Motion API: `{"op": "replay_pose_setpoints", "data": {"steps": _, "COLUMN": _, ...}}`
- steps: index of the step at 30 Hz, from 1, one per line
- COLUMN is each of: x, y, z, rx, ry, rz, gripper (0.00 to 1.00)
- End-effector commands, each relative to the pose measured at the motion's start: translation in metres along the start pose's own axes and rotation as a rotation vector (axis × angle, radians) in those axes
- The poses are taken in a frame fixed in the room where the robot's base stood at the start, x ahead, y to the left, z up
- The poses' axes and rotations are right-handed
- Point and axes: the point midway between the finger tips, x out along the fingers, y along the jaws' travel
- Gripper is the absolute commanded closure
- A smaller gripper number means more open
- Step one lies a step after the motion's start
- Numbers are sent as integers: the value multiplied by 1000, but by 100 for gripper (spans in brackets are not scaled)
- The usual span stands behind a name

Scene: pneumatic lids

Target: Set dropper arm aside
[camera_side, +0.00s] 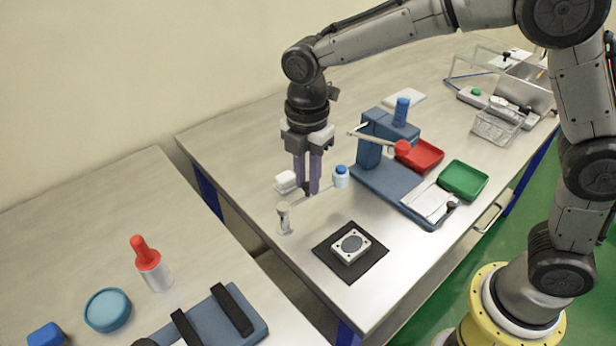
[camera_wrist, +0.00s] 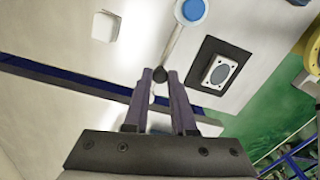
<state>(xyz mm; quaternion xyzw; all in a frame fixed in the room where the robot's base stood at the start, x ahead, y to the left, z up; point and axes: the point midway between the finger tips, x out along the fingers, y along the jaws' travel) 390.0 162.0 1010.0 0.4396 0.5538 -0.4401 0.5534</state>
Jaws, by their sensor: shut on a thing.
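My gripper (camera_side: 307,190) points down over the middle of the near bench, its purple fingers closed on a small dark knob. In the wrist view, the knob (camera_wrist: 160,75) sits between the fingertips, at the end of the pale rod of the dropper arm (camera_wrist: 174,42). The rod runs to a blue-capped post (camera_wrist: 190,11), which also shows in the side view (camera_side: 341,176). In the side view, the thin dropper arm (camera_side: 325,187) reaches from this post to the fingers. A small clear vial (camera_side: 284,219) stands left of and below the fingertips; whether the arm touches it is unclear.
A white block (camera_side: 286,181) stands just behind the fingers. A plate (camera_side: 351,246) lies on a black mat (camera_side: 325,252) in front. A blue press stand (camera_side: 370,155), red tray (camera_side: 425,155) and green tray (camera_side: 464,180) are to the right. A gap separates the left bench.

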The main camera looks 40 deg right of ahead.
Motion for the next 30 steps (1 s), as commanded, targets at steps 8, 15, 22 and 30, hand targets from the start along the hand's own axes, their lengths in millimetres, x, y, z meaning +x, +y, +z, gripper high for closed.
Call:
{"op": "replay_pose_setpoints", "data": {"steps": 8, "x": -1, "y": 1, "z": 1, "rx": 1, "ry": -2, "rz": 4, "gripper": 100}}
{"op": "replay_pose_setpoints", "data": {"steps": 15, "x": -1, "y": 1, "z": 1, "rx": 1, "ry": -1, "rz": 3, "gripper": 46}}
{"op": "replay_pose_setpoints", "data": {"steps": 22, "x": -1, "y": 0, "z": 0, "rx": 1, "ry": 0, "rz": 2, "gripper": 46}}
{"op": "replay_pose_setpoints", "data": {"steps": 30, "x": -30, "y": 1, "z": 0, "rx": 1, "ry": 1, "rz": 8, "gripper": 46}}
